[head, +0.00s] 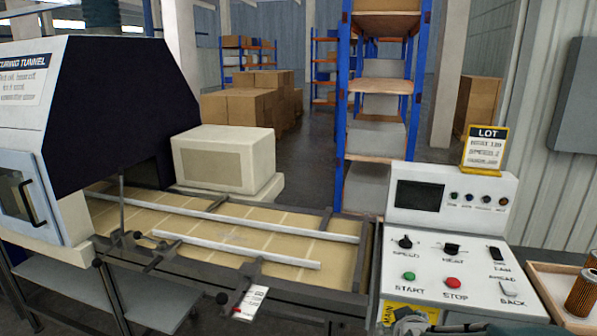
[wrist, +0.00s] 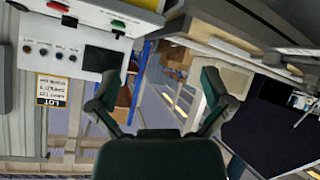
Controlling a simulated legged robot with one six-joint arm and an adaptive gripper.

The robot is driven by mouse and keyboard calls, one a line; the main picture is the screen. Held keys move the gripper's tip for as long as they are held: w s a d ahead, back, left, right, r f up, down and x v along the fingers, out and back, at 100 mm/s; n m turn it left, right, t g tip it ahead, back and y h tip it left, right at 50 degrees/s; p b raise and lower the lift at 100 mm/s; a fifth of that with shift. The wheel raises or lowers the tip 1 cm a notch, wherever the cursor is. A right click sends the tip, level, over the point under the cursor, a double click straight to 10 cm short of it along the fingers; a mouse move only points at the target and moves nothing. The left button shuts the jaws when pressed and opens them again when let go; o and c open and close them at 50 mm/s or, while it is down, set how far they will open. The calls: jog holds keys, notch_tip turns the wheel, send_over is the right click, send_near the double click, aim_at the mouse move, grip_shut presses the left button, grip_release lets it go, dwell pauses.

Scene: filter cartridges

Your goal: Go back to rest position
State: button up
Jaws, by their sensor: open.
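My gripper (wrist: 160,85) shows in the wrist view with its two dark green fingers spread wide apart. Nothing is between the fingers; past them lie the far shelving and floor. The wrist view is turned over, with the control panel (wrist: 85,30) at its upper left. In the head view, a dark greenish part that may be my arm shows at the bottom edge, in front of the control panel (head: 445,270). The fingers cannot be made out there.
The curing tunnel (head: 110,110) stands at the left over a conveyor (head: 345,265) with white rails. A tray (head: 545,290) with orange-brown filter cartridges (head: 583,290) is at the lower right. A LOT sign (head: 484,147) stands on the panel. Shelves (head: 380,70) and cartons (head: 240,105) are behind.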

jog(key=s+a+r+m+g, duration=0.1)
jog(key=s+a+r+g, duration=0.1)
jog(key=s, duration=0.9)
jog(key=s+a+r+m+g+y, duration=0.1)
jog(key=s+a+r+g, duration=0.2)
jog(key=s+r, duration=0.4)
jog(key=s+a, duration=0.1)
jog(key=s, duration=0.2)
jog(key=shift+s+m+g, duration=0.3)
jog(key=shift+s, duration=0.05)
